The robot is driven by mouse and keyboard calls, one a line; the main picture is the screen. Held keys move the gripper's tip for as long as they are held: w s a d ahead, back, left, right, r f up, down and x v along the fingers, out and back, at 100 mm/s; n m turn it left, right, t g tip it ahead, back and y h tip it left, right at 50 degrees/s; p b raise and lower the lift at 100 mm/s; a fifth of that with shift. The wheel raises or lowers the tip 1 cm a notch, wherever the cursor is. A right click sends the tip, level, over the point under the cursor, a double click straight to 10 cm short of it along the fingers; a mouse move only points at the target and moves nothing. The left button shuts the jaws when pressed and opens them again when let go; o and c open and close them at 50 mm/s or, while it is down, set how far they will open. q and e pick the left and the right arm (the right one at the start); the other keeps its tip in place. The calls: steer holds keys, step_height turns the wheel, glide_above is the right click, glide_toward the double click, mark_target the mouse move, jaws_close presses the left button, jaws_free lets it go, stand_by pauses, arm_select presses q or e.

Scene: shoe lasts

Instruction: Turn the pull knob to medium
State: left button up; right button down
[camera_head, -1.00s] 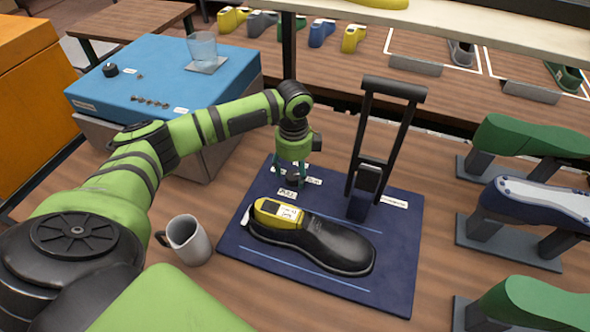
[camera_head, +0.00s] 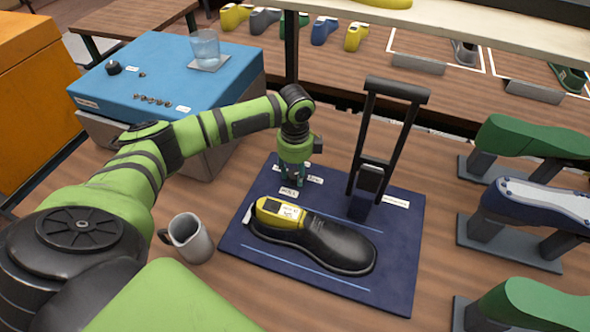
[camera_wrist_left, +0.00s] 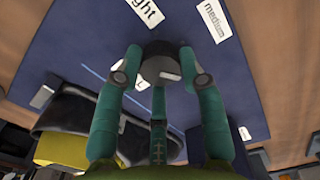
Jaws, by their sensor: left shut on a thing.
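The dark round pull knob (camera_wrist_left: 160,62) sits on the blue board (camera_head: 322,292), between the teal fingers of my left gripper (camera_head: 296,178) in the left wrist view. The gripper points down and is shut on the knob. A pale mark shows on the knob's right side, as seen from the wrist. A label ending in "ght" (camera_wrist_left: 140,14) and a "medium" label (camera_wrist_left: 215,18) lie beyond the knob. Another label is partly hidden behind a finger. In the head view the fingers mostly hide the knob. My right gripper is not in view.
A black shoe (camera_head: 338,246) with a yellow last (camera_head: 281,213) lies on the board, close in front of the gripper. A black upright frame (camera_head: 372,185) stands to its right. A grey mug (camera_head: 190,238) stands left of the board; shoe lasts stand on the right.

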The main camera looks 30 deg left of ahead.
arm_select(q)
steer(key=shift+d+r+n+p, duration=0.15)
steer(key=shift+d+n+p, duration=0.25)
steer(key=shift+p, duration=0.25)
steer(key=n+p, duration=0.6)
steer(key=shift+p, duration=0.3)
steer(key=shift+w+n+p, duration=0.15)
steer(key=shift+n+p, duration=0.65)
steer(key=shift+n, duration=0.35)
steer(key=shift+w+n+p, duration=0.1)
steer(key=shift+n+p, duration=0.7)
steer(key=shift+n, duration=0.35)
steer(key=shift+a, duration=0.1)
steer(key=shift+w, duration=0.1)
steer(key=o, duration=1.1)
steer(key=shift+o, duration=0.2)
steer(key=shift+w, duration=0.1)
steer(key=shift+a, duration=0.1)
